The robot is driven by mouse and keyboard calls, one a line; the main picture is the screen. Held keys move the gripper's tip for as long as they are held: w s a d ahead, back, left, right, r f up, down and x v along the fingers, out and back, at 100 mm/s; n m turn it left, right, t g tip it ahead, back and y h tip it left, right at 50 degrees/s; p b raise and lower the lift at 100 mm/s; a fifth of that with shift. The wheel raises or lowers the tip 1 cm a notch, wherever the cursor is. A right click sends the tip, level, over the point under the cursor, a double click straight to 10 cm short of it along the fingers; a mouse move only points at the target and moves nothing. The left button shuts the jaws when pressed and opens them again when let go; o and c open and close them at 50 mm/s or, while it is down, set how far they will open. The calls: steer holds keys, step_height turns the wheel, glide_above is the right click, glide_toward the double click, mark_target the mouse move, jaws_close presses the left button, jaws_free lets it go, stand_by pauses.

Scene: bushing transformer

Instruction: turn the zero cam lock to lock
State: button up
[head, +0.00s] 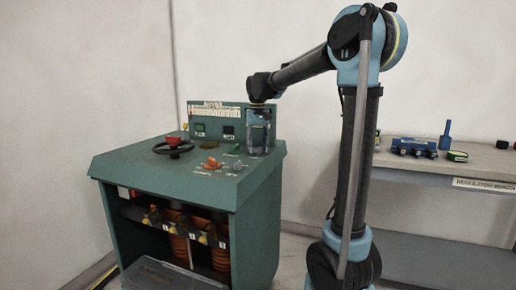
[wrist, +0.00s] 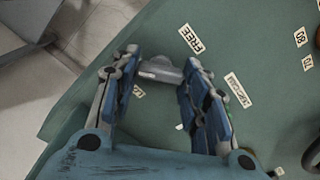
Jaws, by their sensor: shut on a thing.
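The cam lock (wrist: 160,70) is a small grey metal knob on the green top of the cabinet. In the wrist view it sits between the far ends of my gripper's two blue fingers, below a FREE label (wrist: 192,39). My gripper (head: 259,151) points down at the right rear of the cabinet top in the head view and is shut on the knob. The LOCK mark cannot be made out; small labels near the fingers are partly hidden. In the head view the knob is hidden by the gripper.
The green cabinet (head: 262,188) has a black handwheel (head: 173,147) with a red part and an orange knob (head: 211,163) left of my gripper. An upright gauge panel (head: 215,112) stands behind. A side bench (head: 480,163) holds blue parts at the right.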

steer(key=n, duration=0.5)
steer(key=shift+n, duration=0.3)
steer(key=n, duration=0.4)
steer(key=shift+n, duration=0.4)
steer(key=shift+d+n, duration=0.1)
steer(key=shift+n, duration=0.2)
steer(key=o, duration=1)
steer(key=shift+o, duration=0.2)
step_height(320, 180, up, 12)
steer(key=shift+w, duration=0.1)
